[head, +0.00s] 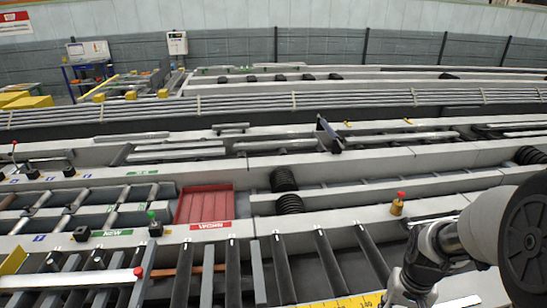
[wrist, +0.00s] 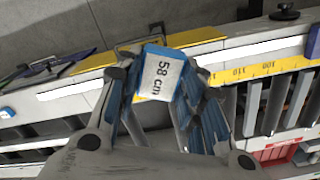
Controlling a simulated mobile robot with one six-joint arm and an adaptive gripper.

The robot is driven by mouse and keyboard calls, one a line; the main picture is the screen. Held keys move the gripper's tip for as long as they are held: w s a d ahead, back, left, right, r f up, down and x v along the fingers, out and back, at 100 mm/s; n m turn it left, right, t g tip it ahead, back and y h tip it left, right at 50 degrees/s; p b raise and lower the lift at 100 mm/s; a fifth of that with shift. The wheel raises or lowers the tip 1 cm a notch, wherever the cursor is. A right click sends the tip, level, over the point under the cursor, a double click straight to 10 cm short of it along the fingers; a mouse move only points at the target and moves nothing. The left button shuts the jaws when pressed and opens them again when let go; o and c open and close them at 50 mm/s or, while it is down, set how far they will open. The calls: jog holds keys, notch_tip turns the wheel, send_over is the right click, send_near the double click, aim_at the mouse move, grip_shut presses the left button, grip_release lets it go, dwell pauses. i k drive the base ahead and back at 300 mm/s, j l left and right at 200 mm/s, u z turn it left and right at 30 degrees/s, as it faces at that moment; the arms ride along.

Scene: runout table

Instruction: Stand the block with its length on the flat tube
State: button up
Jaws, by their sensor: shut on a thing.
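My gripper (wrist: 165,95) is shut on a block (wrist: 163,72) with blue edges and a white face reading "58 cm". In the wrist view the block sits between the fingertips, tilted, its label facing the camera. A pale flat strip (wrist: 262,48) runs behind the block, with another stretch at left (wrist: 72,86); it may be the flat tube, but I cannot tell for sure. Whether the block touches anything beneath is hidden. In the head view my arm is at the lower right, and the fingertips and block do not show.
A yellow scale (wrist: 260,70) runs along the table edge, also in the head view (head: 345,303). Dark rollers (head: 282,268) lie beside it. A red tray (head: 205,203) marked "WORMS" or similar, a brass weight-like piece with red top (head: 397,205) and black coils (head: 287,190) stand farther back.

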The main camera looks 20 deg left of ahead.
aim_at(67, 278)
jog(key=k+j, duration=0.15)
jog(key=j, duration=0.2)
jog(key=k+j, duration=0.15)
jog(key=j, duration=0.2)
jog(key=k+j+u, duration=0.1)
jog(key=j, duration=0.3)
jog(key=k+j, duration=0.15)
jog(key=j, duration=0.2)
jog(key=k+j+u, duration=0.1)
jog(key=j, duration=0.25)
jog(key=k+j, duration=0.15)
jog(key=j, duration=0.25)
jog(key=i+j, duration=0.15)
jog(key=j, duration=0.25)
jog(key=i+j+u, duration=0.1)
jog(key=j, duration=0.35)
jog(key=i+j, duration=0.25)
jog(key=j, duration=0.15)
jog(key=i+j+u, duration=0.1)
jog(key=j, duration=0.3)
jog(key=i+j, duration=0.05)
